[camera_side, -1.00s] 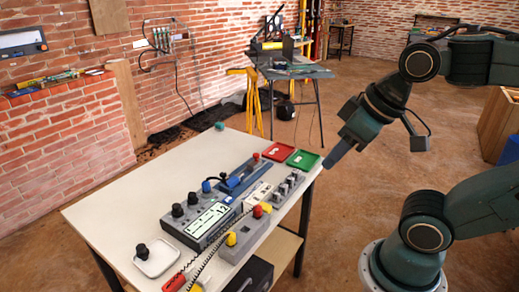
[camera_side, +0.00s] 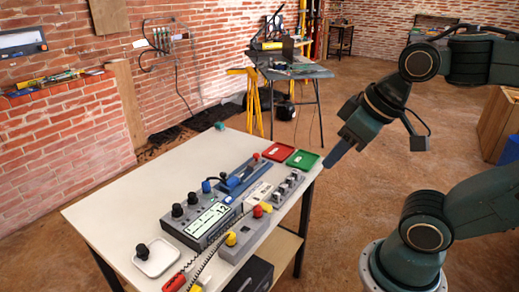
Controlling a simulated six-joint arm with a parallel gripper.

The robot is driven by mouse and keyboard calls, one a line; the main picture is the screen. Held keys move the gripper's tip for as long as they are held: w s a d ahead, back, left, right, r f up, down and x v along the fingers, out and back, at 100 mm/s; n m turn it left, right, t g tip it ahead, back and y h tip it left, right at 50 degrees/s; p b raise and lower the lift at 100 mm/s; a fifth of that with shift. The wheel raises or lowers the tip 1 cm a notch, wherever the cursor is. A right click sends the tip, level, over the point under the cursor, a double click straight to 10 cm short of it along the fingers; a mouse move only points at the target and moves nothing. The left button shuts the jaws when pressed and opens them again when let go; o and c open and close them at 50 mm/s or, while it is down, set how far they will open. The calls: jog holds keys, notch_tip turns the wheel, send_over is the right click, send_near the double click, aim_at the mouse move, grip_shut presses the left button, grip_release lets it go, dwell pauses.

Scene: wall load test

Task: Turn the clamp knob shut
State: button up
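A blue clamp-like fixture (camera_side: 240,180) lies along the middle of the white table. It has a blue knob (camera_side: 206,186) at its near left end and a small red knob (camera_side: 256,156) at its far end. I cannot tell for sure which is the clamp knob, or how far it is turned. My gripper (camera_side: 335,156) points down and left beside the table's right edge, apart from the fixture and to its right. Its fingers look like one narrow dark shape, so their opening cannot be made out. Nothing is visible in it.
A grey meter (camera_side: 207,222) with black knobs stands left of a grey box (camera_side: 246,236) with yellow and red buttons. Red (camera_side: 278,152) and green (camera_side: 303,160) trays lie at the far right corner. A white tray (camera_side: 155,262) sits at the near left. The table's left part is clear.

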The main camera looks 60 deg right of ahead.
jog(key=w+d+r+n, duration=0.1)
jog(key=w+r+n, duration=0.2)
jog(key=w, duration=0.9)
jog(key=n+g+y, duration=0.2)
jog(key=n+y, duration=0.1)
jog(key=n, duration=0.3)
send_over(224, 173)
jog(key=s+d, duration=0.4)
notch_tip(224, 173, down, 18)
jog(key=shift+s, duration=0.1)
jog(key=x, duration=1.3)
jog(key=shift+s+a+f, duration=0.15)
jog(key=shift+a+f, duration=0.05)
jog(key=shift+f, duration=0.2)
jog(key=shift+c, duration=0.4)
grip_shut()
